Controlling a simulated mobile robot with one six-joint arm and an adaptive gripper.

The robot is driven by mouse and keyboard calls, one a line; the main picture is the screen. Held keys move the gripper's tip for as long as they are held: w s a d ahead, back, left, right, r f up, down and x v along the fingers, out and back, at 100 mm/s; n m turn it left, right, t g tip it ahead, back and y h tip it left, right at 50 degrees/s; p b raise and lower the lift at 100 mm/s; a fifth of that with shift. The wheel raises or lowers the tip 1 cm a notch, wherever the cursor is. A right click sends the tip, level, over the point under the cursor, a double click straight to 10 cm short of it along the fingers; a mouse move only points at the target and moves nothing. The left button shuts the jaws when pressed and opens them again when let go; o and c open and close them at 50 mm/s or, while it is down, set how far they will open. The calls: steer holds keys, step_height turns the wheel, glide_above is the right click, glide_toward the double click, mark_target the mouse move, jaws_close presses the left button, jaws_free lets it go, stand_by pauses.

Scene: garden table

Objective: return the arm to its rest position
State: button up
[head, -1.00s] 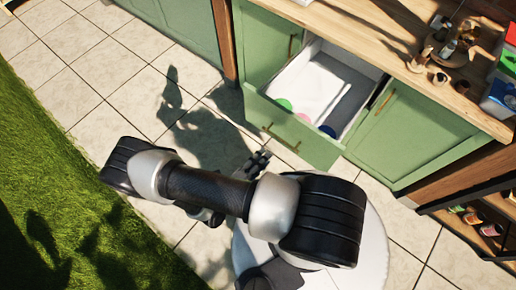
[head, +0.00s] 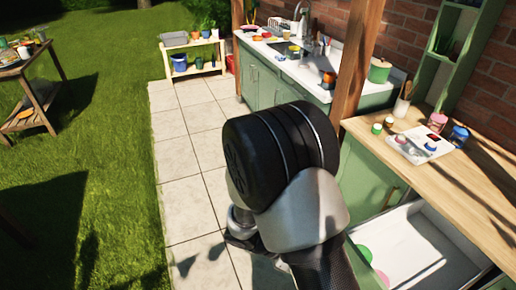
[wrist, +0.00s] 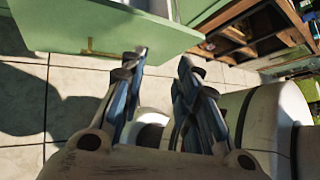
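My gripper (wrist: 160,72) shows in the wrist view with its two fingers apart and nothing between them. It hangs over the paving, near the green drawer front (wrist: 105,30) at the top of that view; I see no contact between them. In the head view my arm fills the middle of the picture with a large dark joint and a silver link. The gripper itself cannot be made out there.
The open drawer (head: 420,245) at lower right juts out below the wooden counter (head: 480,165). A wooden post (head: 355,60) stands behind my arm. A sink counter and a low shelf (head: 194,58) stand farther back. Paving (head: 190,150) and grass (head: 100,130) at left are clear, apart from a wooden table (head: 40,85).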

steer(key=s+a+r+m+t+y, duration=0.1)
steer(key=s+r+m+t+y, duration=0.2)
steer(key=r+m, duration=0.8)
steer(key=s+a+r+m+t+y, duration=0.1)
steer(key=s+r+m+t+y, duration=0.2)
steer(key=s+r+m+y, duration=0.3)
step_height(320, 180, up, 6)
steer(key=m+y, duration=0.1)
steer(key=m, duration=0.3)
steer(key=shift+a+f+m+t+y, duration=0.2)
steer(key=shift+a+m+t+y, duration=0.2)
